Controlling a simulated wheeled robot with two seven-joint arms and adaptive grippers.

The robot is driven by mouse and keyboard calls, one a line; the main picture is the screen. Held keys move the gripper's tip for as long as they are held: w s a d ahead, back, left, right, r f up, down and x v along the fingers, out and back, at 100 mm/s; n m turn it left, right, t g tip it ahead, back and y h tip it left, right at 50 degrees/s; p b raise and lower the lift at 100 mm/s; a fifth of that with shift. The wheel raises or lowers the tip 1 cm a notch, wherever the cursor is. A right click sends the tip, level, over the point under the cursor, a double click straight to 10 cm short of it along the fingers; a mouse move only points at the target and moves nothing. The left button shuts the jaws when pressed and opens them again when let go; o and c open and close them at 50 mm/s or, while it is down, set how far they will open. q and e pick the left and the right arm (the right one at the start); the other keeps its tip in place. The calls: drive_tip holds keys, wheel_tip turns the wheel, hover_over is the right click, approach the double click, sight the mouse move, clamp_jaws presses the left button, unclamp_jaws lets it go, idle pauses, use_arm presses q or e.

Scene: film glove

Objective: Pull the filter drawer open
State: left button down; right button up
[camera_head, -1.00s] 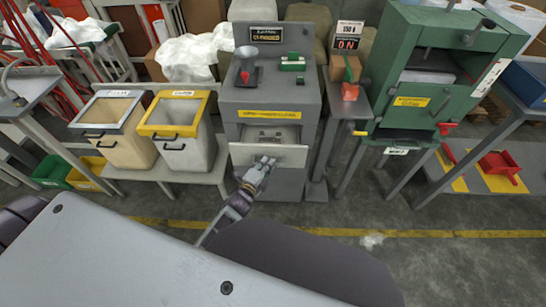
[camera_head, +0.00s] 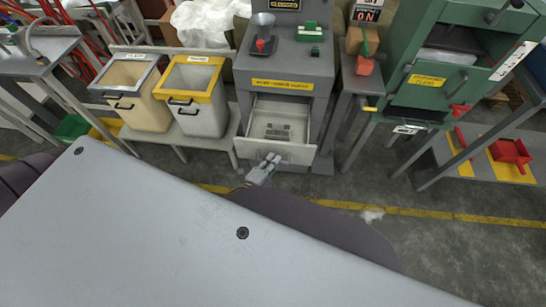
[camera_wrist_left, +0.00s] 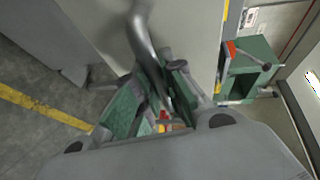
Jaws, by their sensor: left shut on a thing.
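The filter drawer (camera_head: 276,146) is a light tray in the front of the grey machine (camera_head: 286,66) in the head view. It stands out from the machine, and a dark grid shows on its floor. My left gripper (camera_head: 268,163) is at the middle of the drawer front, shut on its handle. In the left wrist view the curved metal handle (camera_wrist_left: 144,38) passes between the fingers of my left gripper (camera_wrist_left: 160,100). My right gripper is not in view.
Two bins, one grey-rimmed (camera_head: 132,90) and one yellow-rimmed (camera_head: 196,92), stand left of the machine. A green cabinet (camera_head: 448,65) stands to the right.

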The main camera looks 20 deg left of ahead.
use_arm(q)
drive_tip(key=shift+s, duration=0.15)
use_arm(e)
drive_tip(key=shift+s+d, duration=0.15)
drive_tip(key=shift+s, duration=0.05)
use_arm(q)
drive_tip(key=c, duration=1.5)
unclamp_jaws()
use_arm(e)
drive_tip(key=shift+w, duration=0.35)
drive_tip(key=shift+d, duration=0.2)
use_arm(q)
drive_tip(key=shift+s, duration=0.15)
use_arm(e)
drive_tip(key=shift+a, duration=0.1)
use_arm(q)
drive_tip(key=v, duration=1.1)
drive_tip(key=shift+s, duration=0.3)
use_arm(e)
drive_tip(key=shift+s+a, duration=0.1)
